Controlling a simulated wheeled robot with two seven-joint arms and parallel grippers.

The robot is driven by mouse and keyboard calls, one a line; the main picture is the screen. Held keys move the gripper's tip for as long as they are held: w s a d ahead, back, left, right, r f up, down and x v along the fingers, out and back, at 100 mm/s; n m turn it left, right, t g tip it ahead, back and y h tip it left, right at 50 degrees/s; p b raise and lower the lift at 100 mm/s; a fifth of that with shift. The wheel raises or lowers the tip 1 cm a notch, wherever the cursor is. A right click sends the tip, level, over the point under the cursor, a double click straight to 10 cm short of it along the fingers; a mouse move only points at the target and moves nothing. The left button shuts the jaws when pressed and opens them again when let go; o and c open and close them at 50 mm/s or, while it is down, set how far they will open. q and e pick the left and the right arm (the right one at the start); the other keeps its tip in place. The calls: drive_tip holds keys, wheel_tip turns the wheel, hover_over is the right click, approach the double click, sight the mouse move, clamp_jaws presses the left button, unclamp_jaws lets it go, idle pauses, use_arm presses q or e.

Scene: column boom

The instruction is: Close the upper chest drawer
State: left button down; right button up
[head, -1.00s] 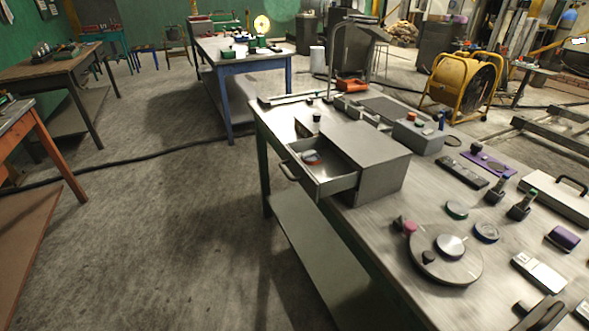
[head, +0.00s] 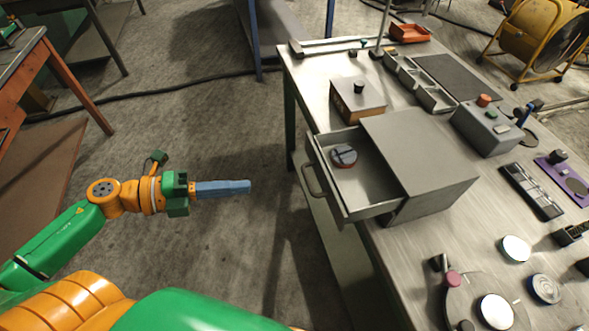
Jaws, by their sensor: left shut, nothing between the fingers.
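The grey chest (head: 428,150) stands on the metal workbench near its left edge. Its upper drawer (head: 372,197) is pulled out to the left, past the bench edge, with a bar handle (head: 314,181) on its front. A round item with a red side and dark top (head: 344,156) lies inside the drawer. My left gripper (head: 248,187) is shut and empty, its blue fingers pointing right toward the handle. It is left of the drawer front with a clear gap between them. My right gripper is not in view.
A box with a black knob (head: 357,98) stands behind the drawer. A grey control box (head: 487,126) is right of the chest, and a round turntable (head: 480,305) is at the front. The floor between my left gripper and the bench is clear.

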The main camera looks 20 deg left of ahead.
sight(306, 180)
use_arm(q)
drive_tip(key=p+x, duration=0.1)
drive_tip(key=x, duration=1)
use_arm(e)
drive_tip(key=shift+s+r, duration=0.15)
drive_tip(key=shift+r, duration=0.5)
use_arm(q)
drive_tip(key=shift+w+d+r+p, duration=0.1)
drive_tip(key=shift+w+d+p, duration=0.1)
drive_tip(key=shift+d+p, duration=0.15)
drive_tip(key=x, duration=0.3)
drive_tip(key=r+p+x, duration=0.1)
drive_tip(key=x, duration=0.3)
drive_tip(key=r+p+x, duration=0.1)
drive_tip(key=x, duration=0.3)
drive_tip(key=shift+w+d+r, duration=0.2)
drive_tip(key=shift+w, duration=0.1)
drive_tip(key=shift+d, duration=0.1)
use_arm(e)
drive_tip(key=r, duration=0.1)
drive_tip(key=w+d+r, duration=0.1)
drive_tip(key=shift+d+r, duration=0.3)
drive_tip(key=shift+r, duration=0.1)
